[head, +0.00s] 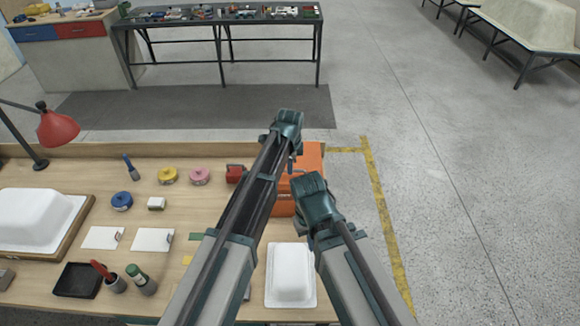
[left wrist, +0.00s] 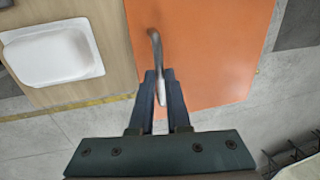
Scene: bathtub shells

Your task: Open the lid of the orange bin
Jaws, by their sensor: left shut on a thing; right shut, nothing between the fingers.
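The orange bin (head: 283,205) stands at the right end of the workbench, partly hidden behind my arms. Its flat orange lid (head: 312,157) also fills the upper middle of the left wrist view (left wrist: 215,50). I cannot tell whether the lid is raised. A curved grey metal handle (left wrist: 155,45) is on the lid. My left gripper (left wrist: 161,88) is shut on the handle; in the head view this gripper (head: 291,158) is above the bin. My right gripper (head: 306,180) is shut and empty, close to the bin's right front side.
A white tub shell (head: 290,275) lies on the bench in front of the bin. A red object (head: 236,173) and tape rolls (head: 168,175) lie to the left. A red lamp (head: 57,128) stands at far left. Open floor lies right of the bench, with a yellow line (head: 378,200).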

